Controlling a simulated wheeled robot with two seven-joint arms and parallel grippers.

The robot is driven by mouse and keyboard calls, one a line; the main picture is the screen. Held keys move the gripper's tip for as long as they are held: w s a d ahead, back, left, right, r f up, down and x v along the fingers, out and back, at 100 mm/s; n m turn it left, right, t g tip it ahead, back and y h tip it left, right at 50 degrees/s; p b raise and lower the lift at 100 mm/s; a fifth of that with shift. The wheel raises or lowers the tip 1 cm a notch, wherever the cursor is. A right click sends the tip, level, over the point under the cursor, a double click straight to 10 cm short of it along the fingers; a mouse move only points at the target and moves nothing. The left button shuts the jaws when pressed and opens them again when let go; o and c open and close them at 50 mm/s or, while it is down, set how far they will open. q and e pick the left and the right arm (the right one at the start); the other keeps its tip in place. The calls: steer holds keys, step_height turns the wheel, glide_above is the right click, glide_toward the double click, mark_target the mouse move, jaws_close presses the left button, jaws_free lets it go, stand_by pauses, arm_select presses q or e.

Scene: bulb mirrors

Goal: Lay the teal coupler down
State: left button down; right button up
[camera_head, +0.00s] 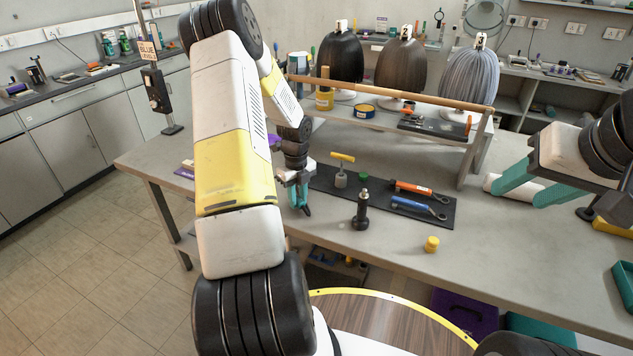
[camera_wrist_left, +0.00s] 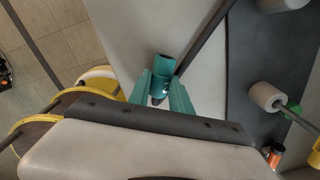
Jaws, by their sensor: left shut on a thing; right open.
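The teal coupler (camera_wrist_left: 163,68) is a short hollow tube. In the left wrist view it sits between the teal fingertips of my left gripper (camera_wrist_left: 163,92), which is shut on it. In the head view my left gripper (camera_head: 300,196) points down over the workbench (camera_head: 400,262), left of the dark mat. The coupler is hard to tell from the teal fingers there, and its height above the bench is unclear. My right gripper (camera_head: 517,193) is open at the right, with its teal fingers apart over the bench.
A dark mat (camera_head: 330,184) holds a yellow-handled tool (camera_head: 342,168) and orange (camera_head: 413,187) and blue (camera_head: 412,205) tools. A black upright tool (camera_head: 361,211) stands at its front edge. A yellow cylinder (camera_head: 432,244) stands in front.

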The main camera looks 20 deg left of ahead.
arm_select(q)
steer(key=shift+f, duration=0.9)
steer(key=c, duration=1)
jaws_free()
steer(key=o, duration=0.5)
steer(key=shift+o, duration=0.2)
steer(key=shift+r, duration=3.5)
